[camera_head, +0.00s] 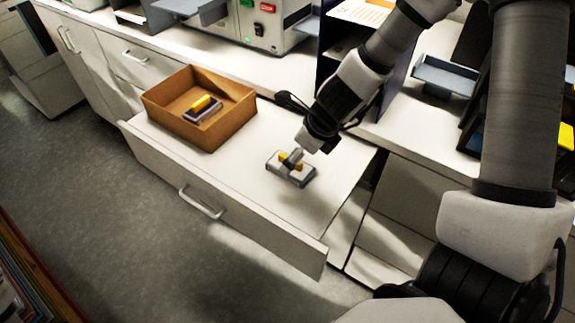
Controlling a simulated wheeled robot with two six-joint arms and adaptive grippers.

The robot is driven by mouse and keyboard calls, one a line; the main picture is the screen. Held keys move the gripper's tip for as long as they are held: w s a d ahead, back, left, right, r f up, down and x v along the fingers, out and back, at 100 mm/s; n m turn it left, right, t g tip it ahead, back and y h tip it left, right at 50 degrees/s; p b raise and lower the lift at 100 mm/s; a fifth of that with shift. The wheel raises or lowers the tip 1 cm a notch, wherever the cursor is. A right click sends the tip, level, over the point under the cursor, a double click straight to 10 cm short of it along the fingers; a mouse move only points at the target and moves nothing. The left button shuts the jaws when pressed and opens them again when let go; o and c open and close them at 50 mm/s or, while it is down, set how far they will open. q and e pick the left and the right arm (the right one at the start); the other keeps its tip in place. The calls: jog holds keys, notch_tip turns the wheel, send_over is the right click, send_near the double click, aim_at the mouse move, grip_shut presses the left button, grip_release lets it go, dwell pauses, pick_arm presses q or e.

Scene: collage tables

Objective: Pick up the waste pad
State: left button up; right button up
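Two small grey blocks with yellow on top could be the waste pad; I cannot tell which is meant. One grey-and-yellow block (278,166) lies on the white surface of the open drawer, directly under my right gripper (291,160). The gripper points down at its middle and covers part of its top; whether its fingers grip it or only touch it is unclear. The other, a dark grey block with a yellow top (203,108), lies inside the open brown box (232,124) at the left of the drawer. My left gripper is not in view.
The pulled-out drawer (221,194) has a raised front with a handle. Its surface is clear between box and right gripper. A grey machine with buttons (258,27) stands on the counter behind. Dark racks with trays (446,76) stand at the right.

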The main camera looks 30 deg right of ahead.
aim_at(303, 172)
jog(key=b+x, duration=0.2)
jog(key=x, duration=0.1)
jog(key=b+x, duration=0.1)
jog(key=x, duration=0.1)
jog(key=shift+w+d+f, duration=0.15)
jog(key=shift+w, duration=0.2)
jog(key=shift+w+f, duration=0.1)
jog(key=shift+w, duration=0.15)
jog(key=shift+s+r, duration=0.25)
jog(key=shift+r, duration=0.05)
jog(key=shift+s, duration=0.15)
jog(key=c, duration=1.1)
jog(key=shift+c, duration=0.9)
